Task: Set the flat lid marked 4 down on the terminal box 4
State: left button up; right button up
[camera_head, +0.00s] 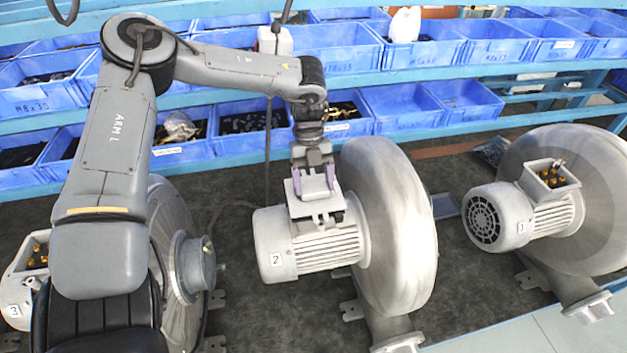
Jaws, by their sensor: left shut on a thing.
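My left gripper (314,182) points down above the motor marked 2 (309,242), its purple fingertips shut on a flat grey lid (318,207). The lid is roughly level and covers the view of the terminal box on that motor. I cannot tell whether lid and box touch, and no number can be read on the lid. No terminal box or motor marked 4 can be made out. My right gripper is not in view.
The motor marked 1 (498,217) has an open terminal box (549,178) with brass terminals. The motor marked 3 (18,290) is at the left edge, partly behind my left arm. A large blower housing (397,225) stands right beside my gripper. Blue bins (410,105) line the back.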

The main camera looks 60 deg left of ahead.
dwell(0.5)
pick_arm(q)
jog(key=shift+f+b, duration=0.4)
jog(key=shift+f, duration=0.05)
jog(key=shift+f+b, duration=0.35)
jog(key=shift+f, duration=0.1)
dwell(0.6)
jog(key=o, duration=1.1)
jog(key=shift+r, duration=0.5)
jog(key=r+b, duration=0.1)
jog(key=r, duration=0.2)
jog(key=shift+w+d+r+b, duration=0.15)
jog(key=shift+d+r+b, duration=0.05)
jog(key=shift+d+b, duration=0.2)
jog(key=w+d+r+b, duration=0.3)
jog(key=d+r, duration=0.3)
jog(key=d, duration=0.4)
jog(key=shift+w+d+r, duration=0.15)
jog(key=shift+d+r, duration=0.05)
jog(key=shift+r, duration=0.15)
